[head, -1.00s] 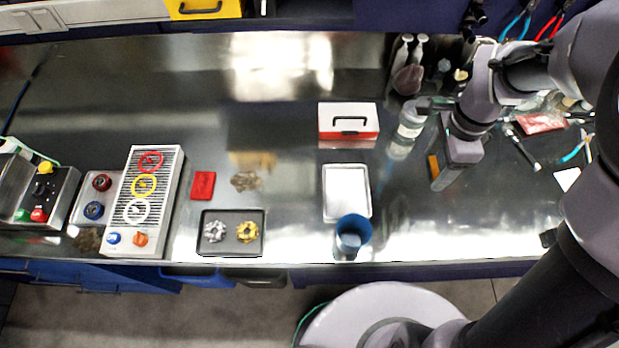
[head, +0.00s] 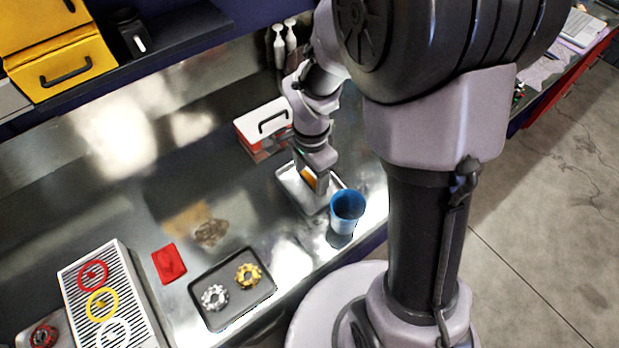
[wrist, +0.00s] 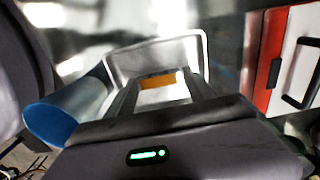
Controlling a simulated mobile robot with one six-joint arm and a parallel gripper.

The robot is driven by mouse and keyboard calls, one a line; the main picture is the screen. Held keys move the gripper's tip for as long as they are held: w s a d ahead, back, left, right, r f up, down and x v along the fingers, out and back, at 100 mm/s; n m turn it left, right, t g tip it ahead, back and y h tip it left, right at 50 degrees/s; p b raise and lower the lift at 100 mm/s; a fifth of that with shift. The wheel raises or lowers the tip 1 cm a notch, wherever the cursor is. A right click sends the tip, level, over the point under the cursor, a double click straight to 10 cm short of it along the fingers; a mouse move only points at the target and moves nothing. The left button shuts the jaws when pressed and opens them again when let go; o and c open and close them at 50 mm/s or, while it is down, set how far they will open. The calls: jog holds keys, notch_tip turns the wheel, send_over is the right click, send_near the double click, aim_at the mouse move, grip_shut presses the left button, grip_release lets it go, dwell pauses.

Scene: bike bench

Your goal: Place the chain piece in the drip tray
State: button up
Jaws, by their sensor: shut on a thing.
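My gripper (head: 318,188) points down over the pale metal drip tray (head: 296,195). It is shut on a small orange piece (head: 309,178), seemingly the chain piece. In the wrist view the orange piece (wrist: 160,80) shows between the two fingers, with the tray (wrist: 185,48) behind and around it. The piece is within the tray's outline; I cannot tell whether it touches the tray floor. The fingers and arm hide part of the tray.
A blue cup (head: 346,208) stands close beside the tray's near right corner. A red and white toolbox (head: 262,128) stands behind the tray. A dark tray (head: 213,315) with two gears, a red block (head: 169,263) and a brown coiled thing (head: 210,232) lie to the left.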

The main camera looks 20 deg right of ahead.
aim_at(310, 180)
jog(key=shift+r, duration=0.15)
jog(key=shift+f, duration=0.2)
jog(key=o, duration=1.4)
notch_tip(310, 180, up, 12)
jog(key=p, duration=0.5)
jog(key=s+a+r+n+t, duration=0.1)
jog(key=s+r+n+t, duration=0.1)
jog(key=s+r+n, duration=0.1)
jog(key=s+a+r+n+t+y, duration=0.1)
jog(key=s+r+n+t, duration=0.1)
jog(key=s+r, duration=0.3)
jog(key=s+a+r+n+t+y, duration=0.1)
jog(key=s+a+r+n, duration=0.1)
jog(key=s+r+n, duration=0.3)
jog(key=shift+t, duration=0.4)
